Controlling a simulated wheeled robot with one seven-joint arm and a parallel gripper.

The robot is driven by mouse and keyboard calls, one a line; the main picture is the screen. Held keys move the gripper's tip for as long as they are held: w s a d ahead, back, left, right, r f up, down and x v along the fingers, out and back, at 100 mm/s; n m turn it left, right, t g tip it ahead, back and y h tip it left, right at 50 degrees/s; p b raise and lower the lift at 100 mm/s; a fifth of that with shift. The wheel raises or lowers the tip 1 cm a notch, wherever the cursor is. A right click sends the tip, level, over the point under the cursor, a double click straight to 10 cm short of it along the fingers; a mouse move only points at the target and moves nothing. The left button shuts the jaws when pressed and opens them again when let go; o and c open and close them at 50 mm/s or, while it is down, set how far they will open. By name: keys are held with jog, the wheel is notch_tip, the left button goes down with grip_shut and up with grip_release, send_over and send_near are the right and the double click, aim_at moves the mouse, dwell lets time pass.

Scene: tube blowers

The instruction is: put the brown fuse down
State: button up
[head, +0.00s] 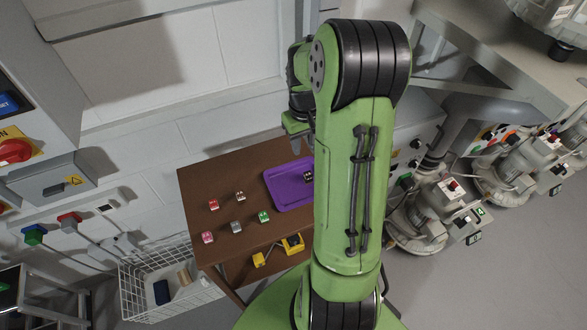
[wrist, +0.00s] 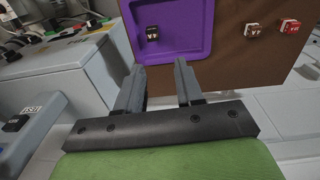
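My gripper (wrist: 159,67) is open, with nothing between its two dark fingers in the wrist view. A small brown fuse (wrist: 252,30) stands on the brown table top, right of the purple tray (wrist: 205,45); the fuse (head: 240,196) also shows in the head view, left of the tray (head: 276,190). A dark, nearly black fuse (wrist: 152,33) sits in the tray, beyond the fingertips and apart from them.
Red (head: 213,204), pink (head: 208,237), grey (head: 236,227) and green (head: 264,216) fuses stand on the table (head: 205,180). A white wire basket (head: 165,290) stands left below; pump-like machines (head: 430,215) stand right.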

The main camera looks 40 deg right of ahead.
jog(key=s+a+r+n+t+h, duration=0.1)
jog(key=s+a+r, duration=0.1)
jog(key=a+r, duration=0.6)
jog(key=s+a+r+n+t+y, duration=0.1)
jog(key=s+a+r+t, duration=0.3)
jog(key=s+a, duration=0.9)
notch_tip(320, 180, up, 3)
jog(key=shift+s+f+n, duration=0.2)
jog(key=shift+s+n, duration=0.15)
jog(key=shift+n, duration=0.15)
